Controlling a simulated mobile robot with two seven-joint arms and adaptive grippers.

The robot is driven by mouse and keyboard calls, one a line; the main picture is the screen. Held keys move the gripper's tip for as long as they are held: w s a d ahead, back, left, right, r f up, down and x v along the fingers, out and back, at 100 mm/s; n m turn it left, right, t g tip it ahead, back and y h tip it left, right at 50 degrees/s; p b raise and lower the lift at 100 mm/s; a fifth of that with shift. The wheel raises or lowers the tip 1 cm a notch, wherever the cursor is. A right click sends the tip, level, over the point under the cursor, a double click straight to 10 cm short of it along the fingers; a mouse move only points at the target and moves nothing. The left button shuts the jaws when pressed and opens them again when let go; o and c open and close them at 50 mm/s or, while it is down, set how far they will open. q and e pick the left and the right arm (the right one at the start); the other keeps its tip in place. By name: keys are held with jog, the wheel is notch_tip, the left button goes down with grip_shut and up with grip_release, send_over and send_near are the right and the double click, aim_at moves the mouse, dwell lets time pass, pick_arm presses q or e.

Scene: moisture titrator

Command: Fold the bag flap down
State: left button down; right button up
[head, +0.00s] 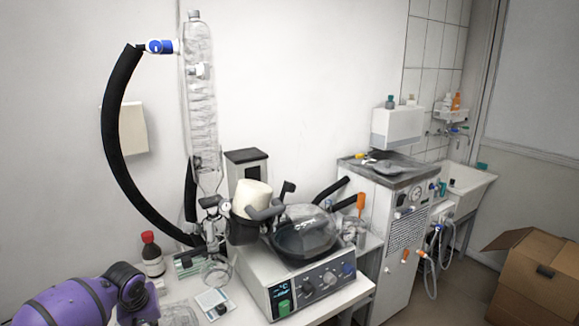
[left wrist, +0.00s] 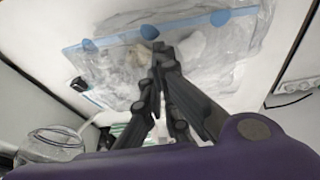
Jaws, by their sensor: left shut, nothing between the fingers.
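A clear plastic bag with a blue edge strip and blue tabs lies flat in the left wrist view (left wrist: 105,68). A small pale lump shows near its middle. My purple left arm enters the head view at lower left. My right gripper is not in view.
A clear glass jar (left wrist: 52,146) stands at the left of the wrist view. A red-capped brown bottle (head: 152,255) stands behind my arm in the head view. The heating bath (head: 305,285) and glass column (head: 199,110) crowd the bench to the right.

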pick_arm(q)
jog(key=shift+w+r+p, duration=0.1)
jog(key=shift+r+p, duration=0.4)
jog(key=shift+r, duration=2.45)
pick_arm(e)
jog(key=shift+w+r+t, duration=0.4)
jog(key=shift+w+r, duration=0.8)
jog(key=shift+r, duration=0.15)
pick_arm(q)
jog(key=v, duration=1.2)
